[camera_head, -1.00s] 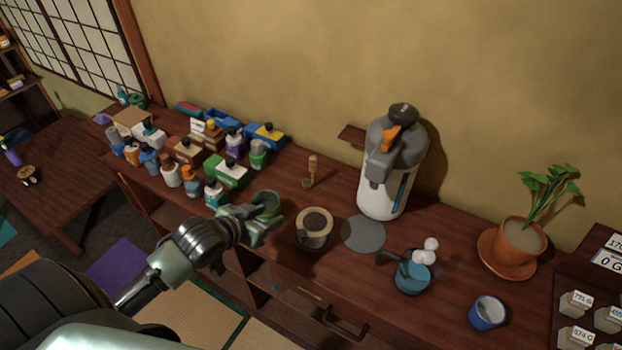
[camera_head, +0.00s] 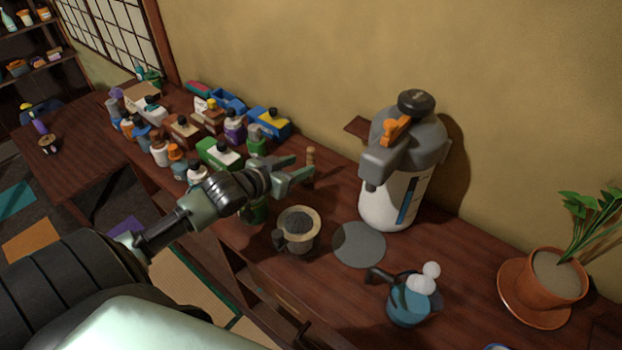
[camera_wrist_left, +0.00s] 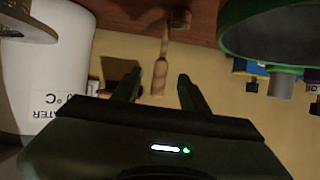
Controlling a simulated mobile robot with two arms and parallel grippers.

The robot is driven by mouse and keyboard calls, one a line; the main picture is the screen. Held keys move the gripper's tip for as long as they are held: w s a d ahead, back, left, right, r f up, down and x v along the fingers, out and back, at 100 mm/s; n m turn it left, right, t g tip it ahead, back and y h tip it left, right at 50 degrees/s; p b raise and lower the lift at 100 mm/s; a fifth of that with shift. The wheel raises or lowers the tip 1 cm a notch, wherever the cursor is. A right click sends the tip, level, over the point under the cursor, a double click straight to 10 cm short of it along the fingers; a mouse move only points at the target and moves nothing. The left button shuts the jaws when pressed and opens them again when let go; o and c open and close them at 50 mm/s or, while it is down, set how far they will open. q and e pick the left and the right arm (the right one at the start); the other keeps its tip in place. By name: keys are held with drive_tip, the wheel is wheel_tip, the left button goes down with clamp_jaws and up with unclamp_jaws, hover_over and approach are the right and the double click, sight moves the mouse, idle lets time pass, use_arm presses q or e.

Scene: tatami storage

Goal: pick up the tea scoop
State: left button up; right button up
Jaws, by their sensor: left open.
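In the left wrist view, which is upside down, the scoop's handle (camera_wrist_left: 160,75) shows between the two open fingers of my left gripper (camera_wrist_left: 158,82), not clasped. I cannot tell if a finger touches it. My right gripper is not in view.
A green bowl (camera_wrist_left: 275,35) is close beside the gripper. A dripper with dark grounds (camera_head: 299,222) and a grey disc (camera_head: 359,245) are nearby. A water dispenser (camera_head: 402,190) stands right. Several bottles and boxes (camera_head: 215,153) crowd the left. A blue pot (camera_head: 406,307) is in front.

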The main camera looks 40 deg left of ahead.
sight(309, 161)
use_arm(q)
drive_tip(key=shift+w+f, duration=0.1)
drive_tip(key=shift+w, duration=0.55)
drive_tip(key=p+x, duration=0.1)
drive_tip(key=x, duration=0.3)
drive_tip(key=shift+w+f, duration=0.35)
drive_tip(key=shift+w, duration=0.1)
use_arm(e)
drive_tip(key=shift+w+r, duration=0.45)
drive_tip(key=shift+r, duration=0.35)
use_arm(q)
drive_tip(key=shift+s, duration=0.1)
drive_tip(key=shift+c, duration=0.3)
clamp_jaws()
